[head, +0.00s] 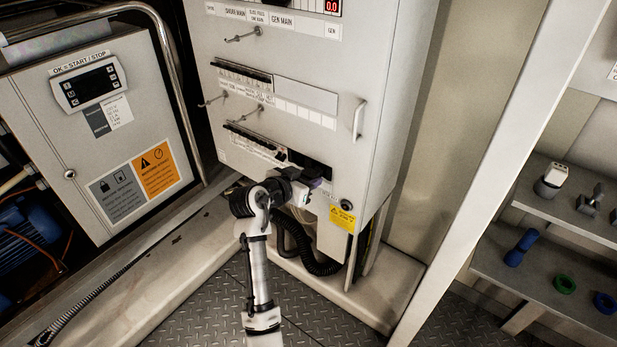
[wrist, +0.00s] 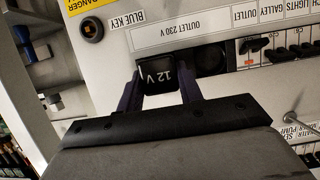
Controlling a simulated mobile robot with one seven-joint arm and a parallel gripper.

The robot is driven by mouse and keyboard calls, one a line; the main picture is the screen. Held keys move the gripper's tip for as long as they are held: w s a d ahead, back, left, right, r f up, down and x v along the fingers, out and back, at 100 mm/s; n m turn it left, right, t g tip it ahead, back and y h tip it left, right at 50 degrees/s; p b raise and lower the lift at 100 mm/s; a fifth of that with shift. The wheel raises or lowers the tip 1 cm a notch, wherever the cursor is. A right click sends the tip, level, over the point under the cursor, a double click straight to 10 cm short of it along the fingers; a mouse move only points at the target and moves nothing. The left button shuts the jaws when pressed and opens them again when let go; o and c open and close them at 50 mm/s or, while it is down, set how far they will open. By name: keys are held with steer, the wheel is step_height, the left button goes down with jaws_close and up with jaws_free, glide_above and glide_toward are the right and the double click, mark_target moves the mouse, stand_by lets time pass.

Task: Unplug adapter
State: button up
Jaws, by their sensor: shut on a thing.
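The adapter (wrist: 161,74) is a black block marked "12 V". In the wrist view it sits at the panel, beside a dark round socket (wrist: 211,62) under the label "OUTLET 230 V". My gripper (wrist: 160,88) has one dark purple finger on each side of the adapter and is shut on it. The adapter's plug side is hidden, so I cannot tell if it is seated in its outlet. In the head view my gripper (head: 318,183) reaches the lower right part of the white electrical cabinet (head: 395,90); the adapter is hidden there by my wrist.
A key switch (wrist: 92,29) labelled "BLUE KEY" and a yellow danger label (head: 342,218) are close to the adapter. A cabinet handle (head: 359,119) sticks out above. A black corrugated hose (head: 310,262) hangs below. Shelves with small items (head: 540,275) stand at right.

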steer(key=shift+s+a, duration=0.85)
steer(key=shift+s, duration=0.3)
steer(key=shift+s+a, duration=0.2)
steer(key=shift+s, duration=0.1)
steer(key=shift+s+a, duration=0.55)
steer(key=shift+s, duration=0.25)
steer(key=shift+s+a, duration=0.55)
steer(key=shift+s, duration=0.2)
steer(key=shift+s+a, duration=0.55)
steer(key=shift+s, duration=0.25)
